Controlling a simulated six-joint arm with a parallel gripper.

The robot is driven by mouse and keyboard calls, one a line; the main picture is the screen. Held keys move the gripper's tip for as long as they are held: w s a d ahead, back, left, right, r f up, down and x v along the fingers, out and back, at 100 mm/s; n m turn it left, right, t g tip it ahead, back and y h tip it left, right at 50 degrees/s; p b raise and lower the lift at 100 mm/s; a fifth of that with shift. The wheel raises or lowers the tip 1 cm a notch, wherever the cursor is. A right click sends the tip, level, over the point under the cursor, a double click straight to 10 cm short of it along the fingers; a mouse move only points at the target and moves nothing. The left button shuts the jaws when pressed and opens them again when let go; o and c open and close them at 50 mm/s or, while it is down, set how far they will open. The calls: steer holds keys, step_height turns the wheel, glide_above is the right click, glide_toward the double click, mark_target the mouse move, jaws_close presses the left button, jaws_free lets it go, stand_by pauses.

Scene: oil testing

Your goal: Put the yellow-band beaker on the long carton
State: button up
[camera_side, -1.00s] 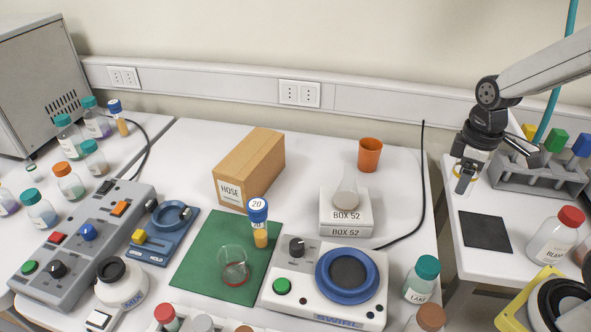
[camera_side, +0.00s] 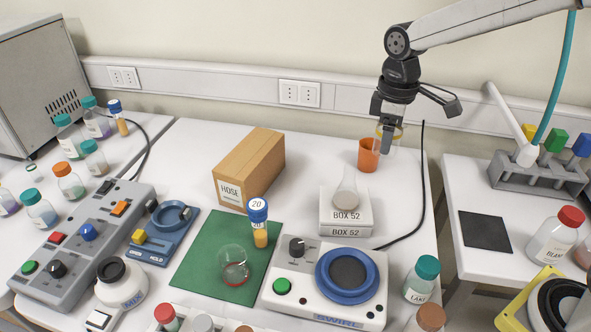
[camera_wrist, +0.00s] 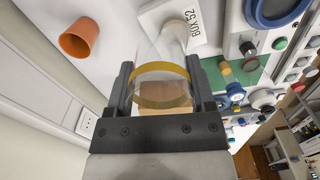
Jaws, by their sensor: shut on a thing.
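My gripper (camera_side: 386,128) is shut on the yellow-band beaker (camera_side: 391,137), a clear glass with a yellow band. It holds the beaker in the air, near the orange cup in the side view. In the wrist view the beaker (camera_wrist: 160,84) sits between the two jaws (camera_wrist: 163,92). The long carton (camera_side: 250,166), a brown box labelled HOSE, stands on the table to the left of my gripper in the side view. Its top looks bare. In the wrist view a brown surface shows through the beaker.
An orange cup (camera_side: 369,155) stands below my gripper. A flask (camera_side: 346,190) stands on the white BOX 52 cartons (camera_side: 345,214). Table between carton and cup is clear.

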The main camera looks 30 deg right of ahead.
steer(key=w+a+r, duration=0.2)
steer(key=a, duration=0.6)
steer(key=w+a+r+n, duration=0.1)
steer(key=w+a+r, duration=0.1)
steer(key=a, duration=0.5)
steer(key=shift+w+a+r+n, duration=0.3)
steer(key=shift+w+a+r, duration=0.1)
steer(key=shift+r, duration=0.25)
steer(key=shift+w, duration=0.1)
glide_above(254, 168)
step_height(254, 168, down, 9)
steer(key=shift+s+f, duration=0.2)
steer(key=shift+w+f, duration=0.2)
steer(key=shift+f, duration=1.6)
steer(key=shift+f, duration=0.15)
